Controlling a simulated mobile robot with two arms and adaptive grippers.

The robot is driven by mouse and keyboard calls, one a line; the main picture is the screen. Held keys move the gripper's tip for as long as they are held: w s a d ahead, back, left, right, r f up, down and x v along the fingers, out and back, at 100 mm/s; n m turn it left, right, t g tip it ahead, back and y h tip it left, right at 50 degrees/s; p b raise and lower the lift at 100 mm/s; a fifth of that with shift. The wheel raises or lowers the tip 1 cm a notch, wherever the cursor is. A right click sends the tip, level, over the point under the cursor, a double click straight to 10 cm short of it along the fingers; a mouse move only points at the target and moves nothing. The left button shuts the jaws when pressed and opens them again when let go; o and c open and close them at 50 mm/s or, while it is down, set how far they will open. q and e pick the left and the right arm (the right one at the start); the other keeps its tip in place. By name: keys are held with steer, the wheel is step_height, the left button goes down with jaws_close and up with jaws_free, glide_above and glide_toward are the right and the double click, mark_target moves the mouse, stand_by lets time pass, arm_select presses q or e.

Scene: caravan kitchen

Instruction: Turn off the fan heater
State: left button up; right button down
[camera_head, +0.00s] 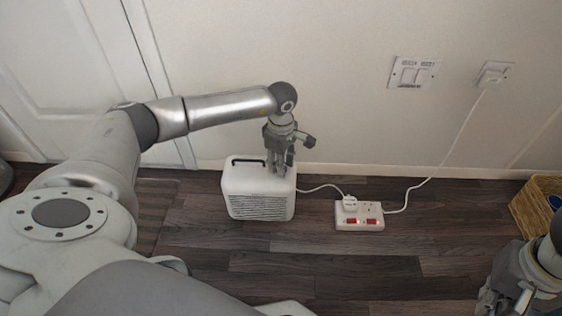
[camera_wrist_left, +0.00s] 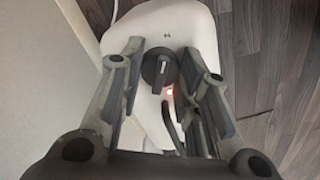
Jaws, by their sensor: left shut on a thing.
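The white fan heater (camera_head: 258,196) stands on the floor against the wall, with its grille facing the front and a black handle on top. My left gripper (camera_head: 279,170) points down onto the right part of its top. In the left wrist view the black knob (camera_wrist_left: 159,70) is between the fingers of my left gripper (camera_wrist_left: 162,78), which is shut on it. A small red light (camera_wrist_left: 170,90) glows beside the knob on the heater's top (camera_wrist_left: 168,30). My right gripper (camera_head: 507,292) is at the lower right, away from the heater; its finger opening is not clear.
A white power strip (camera_head: 359,217) with red switches and a plug lies right of the heater. Its cord (camera_head: 448,150) runs to a wall socket (camera_head: 493,75). A double wall switch (camera_head: 413,73) is nearby. A wicker basket (camera_head: 535,205) stands at the right. The floor in front is clear.

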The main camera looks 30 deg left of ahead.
arm_select(q)
steer(key=shift+r+n+p, duration=0.2)
steer(key=shift+n+p, duration=0.4)
steer(key=shift+p, duration=0.3)
arm_select(e)
steer(key=shift+r, duration=0.95)
arm_select(q)
steer(key=n+p, duration=0.7)
steer(key=p, duration=0.1)
steer(key=shift+n, duration=0.4)
arm_select(e)
step_height(320, 180, up, 8)
arm_select(q)
steer(key=n+p, duration=0.2)
steer(key=shift+n, duration=0.4)
steer(key=n+p, duration=0.5)
steer(key=n, duration=0.1)
steer(key=shift+p, duration=0.35)
steer(key=n+p, duration=0.2)
steer(key=n, duration=0.1)
steer(key=shift+n, duration=0.3)
steer(key=shift+f+n+p, duration=0.15)
steer(key=shift+n+p, duration=0.75)
steer(key=shift+n, duration=0.3)
arm_select(e)
step_height(320, 180, up, 11)
steer(key=shift+r, duration=0.3)
